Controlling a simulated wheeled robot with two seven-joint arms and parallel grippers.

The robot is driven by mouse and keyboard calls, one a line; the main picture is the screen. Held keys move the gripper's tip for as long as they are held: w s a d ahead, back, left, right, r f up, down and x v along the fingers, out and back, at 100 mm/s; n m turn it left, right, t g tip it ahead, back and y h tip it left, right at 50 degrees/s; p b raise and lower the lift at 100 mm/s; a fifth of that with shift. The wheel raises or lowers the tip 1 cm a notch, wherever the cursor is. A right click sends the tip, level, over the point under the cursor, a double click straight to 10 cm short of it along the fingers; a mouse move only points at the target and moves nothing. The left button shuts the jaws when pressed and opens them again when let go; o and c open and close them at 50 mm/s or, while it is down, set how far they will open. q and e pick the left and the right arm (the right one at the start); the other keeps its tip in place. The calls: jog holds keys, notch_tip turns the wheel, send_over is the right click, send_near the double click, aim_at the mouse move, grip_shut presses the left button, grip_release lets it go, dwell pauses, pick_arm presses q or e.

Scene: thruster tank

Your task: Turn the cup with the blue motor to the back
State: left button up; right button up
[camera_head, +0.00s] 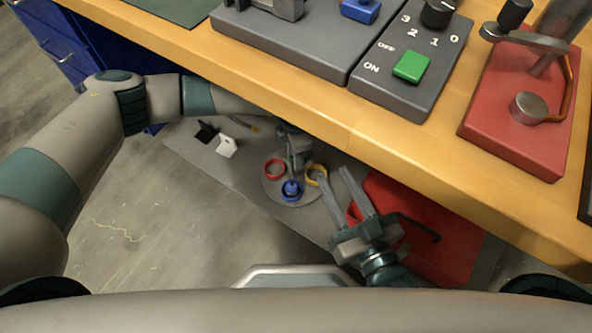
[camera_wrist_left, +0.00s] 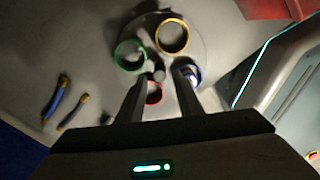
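A round grey turntable (camera_head: 270,190) lies on the lower surface. It carries a red-rimmed cup (camera_head: 274,168), a yellow-rimmed cup (camera_head: 316,174) and the cup with the blue motor (camera_head: 291,190), which is on the near side in the head view. The left wrist view also shows a green-rimmed cup (camera_wrist_left: 130,55), and the blue motor (camera_wrist_left: 190,73) beside the right-hand finger. My left gripper (camera_wrist_left: 161,82) is open above the turntable, its fingers apart; contact cannot be told. My right gripper (camera_head: 335,172) is open, its fingertips near the yellow-rimmed cup.
A wooden table (camera_head: 270,90) overhangs the lower surface, carrying a grey switch panel (camera_head: 385,90) and a red fixture (camera_head: 510,110). Black and white pieces (camera_head: 226,146) lie left of the turntable. A red case (camera_head: 430,235) lies at the right.

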pick_arm(q)
jog(key=shift+r+p, duration=1.05)
jog(key=shift+r, duration=0.45)
